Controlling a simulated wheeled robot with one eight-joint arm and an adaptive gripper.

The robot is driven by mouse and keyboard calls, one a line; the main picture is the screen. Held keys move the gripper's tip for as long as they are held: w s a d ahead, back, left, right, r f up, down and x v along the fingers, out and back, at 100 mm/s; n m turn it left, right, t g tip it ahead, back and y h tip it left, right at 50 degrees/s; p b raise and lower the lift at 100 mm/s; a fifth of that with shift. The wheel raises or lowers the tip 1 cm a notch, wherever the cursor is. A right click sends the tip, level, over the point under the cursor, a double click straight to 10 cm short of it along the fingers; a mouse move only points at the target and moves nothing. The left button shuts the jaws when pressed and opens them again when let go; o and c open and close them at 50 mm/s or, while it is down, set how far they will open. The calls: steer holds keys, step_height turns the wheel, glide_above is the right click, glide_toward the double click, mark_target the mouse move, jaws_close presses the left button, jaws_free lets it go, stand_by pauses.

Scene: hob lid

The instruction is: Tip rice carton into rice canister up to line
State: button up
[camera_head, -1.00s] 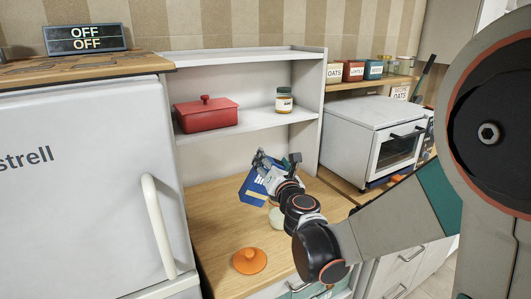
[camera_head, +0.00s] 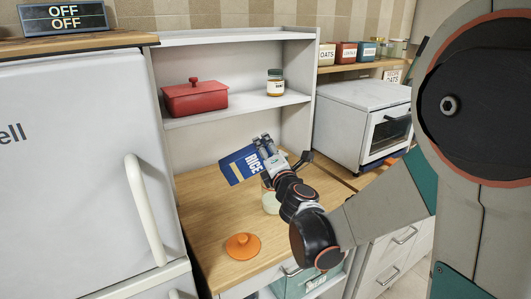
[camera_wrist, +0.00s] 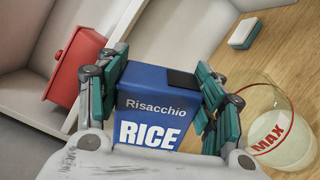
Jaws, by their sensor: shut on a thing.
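The blue rice carton (camera_head: 241,166) is held tilted in my gripper (camera_head: 268,150), up and to the left of the canister in the head view. In the wrist view my gripper (camera_wrist: 158,85) is shut on the sides of the carton (camera_wrist: 150,128), its RICE lettering facing the camera. The clear rice canister (camera_head: 270,201) stands upright on the wooden counter, partly hidden by my arm. In the wrist view the canister (camera_wrist: 290,145) has a red band marked MAX and pale contents low inside; their exact level against the line is unclear. No falling grains are visible.
An orange lid (camera_head: 243,246) lies on the counter (camera_head: 205,215). A red lidded pot (camera_head: 195,99) and a jar (camera_head: 275,83) stand on the shelf above. A white oven (camera_head: 362,115) is at the right, the fridge (camera_head: 75,180) at the left. A sponge (camera_wrist: 244,33) lies nearby.

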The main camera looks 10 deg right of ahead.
steer(key=shift+d+f+m+b, duration=0.25)
steer(key=shift+f+m, duration=0.05)
steer(key=shift+m, duration=0.45)
steer(key=shift+d+f+m+b, duration=0.25)
steer(key=shift+m, duration=0.5)
steer(key=shift+d+r+m, duration=0.1)
steer(key=shift+d+m, duration=0.15)
steer(key=shift+m, duration=0.55)
steer(key=shift+b, duration=0.4)
steer(key=shift+d+m, duration=0.25)
steer(key=shift+m, duration=0.45)
stand_by(4.6)
